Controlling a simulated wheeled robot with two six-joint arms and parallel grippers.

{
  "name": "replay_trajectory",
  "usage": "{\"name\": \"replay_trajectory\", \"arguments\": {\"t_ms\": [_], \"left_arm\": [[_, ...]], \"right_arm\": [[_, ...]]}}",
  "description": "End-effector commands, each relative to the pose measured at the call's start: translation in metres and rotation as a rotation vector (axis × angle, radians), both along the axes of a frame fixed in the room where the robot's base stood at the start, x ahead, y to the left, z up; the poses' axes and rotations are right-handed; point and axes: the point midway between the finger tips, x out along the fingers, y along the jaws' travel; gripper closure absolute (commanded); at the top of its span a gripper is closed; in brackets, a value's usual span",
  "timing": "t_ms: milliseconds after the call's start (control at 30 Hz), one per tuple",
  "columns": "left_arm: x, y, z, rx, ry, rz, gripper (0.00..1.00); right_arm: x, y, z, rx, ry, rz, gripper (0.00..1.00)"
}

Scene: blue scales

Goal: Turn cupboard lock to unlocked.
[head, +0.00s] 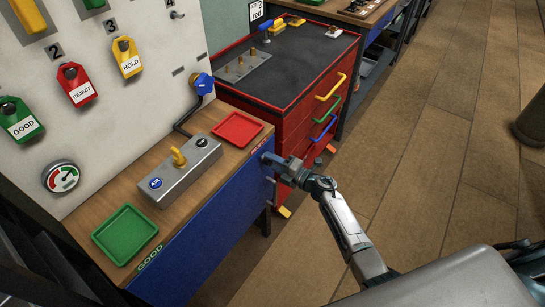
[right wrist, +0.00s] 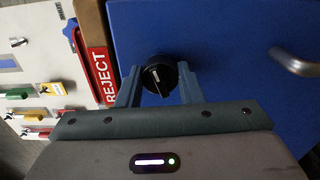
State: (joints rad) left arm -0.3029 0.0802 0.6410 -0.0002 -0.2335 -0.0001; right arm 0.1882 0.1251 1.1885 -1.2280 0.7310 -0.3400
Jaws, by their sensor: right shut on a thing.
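The cupboard lock (right wrist: 158,74) is a round black knob on the blue cupboard door (right wrist: 225,50), seen in the right wrist view. My right gripper (head: 271,160) is at the right end of the blue cupboard front (head: 205,238), just below the worktop edge. Its two fingers stand either side of the knob and are shut on it. In the head view the gripper hides the lock. My left gripper is out of view.
A metal handle (right wrist: 298,62) is on the blue door, right of the lock. The worktop above holds a red tray (head: 238,130), a grey switch box (head: 180,172) and a green tray (head: 125,235). A red drawer cabinet (head: 290,125) stands behind.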

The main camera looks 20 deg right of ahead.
Motion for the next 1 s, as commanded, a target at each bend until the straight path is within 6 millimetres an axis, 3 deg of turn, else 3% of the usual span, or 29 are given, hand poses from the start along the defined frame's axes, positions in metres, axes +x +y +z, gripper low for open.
{"name": "replay_trajectory", "arguments": {"t_ms": [400, 1000], "left_arm": [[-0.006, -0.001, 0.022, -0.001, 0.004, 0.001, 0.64], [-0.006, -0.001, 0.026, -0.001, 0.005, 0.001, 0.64]], "right_arm": [[0.000, 0.000, 0.001, 0.206, 0.162, -0.001, 0.89], [0.000, 0.000, -0.001, 0.261, 0.204, 0.000, 0.89]]}}
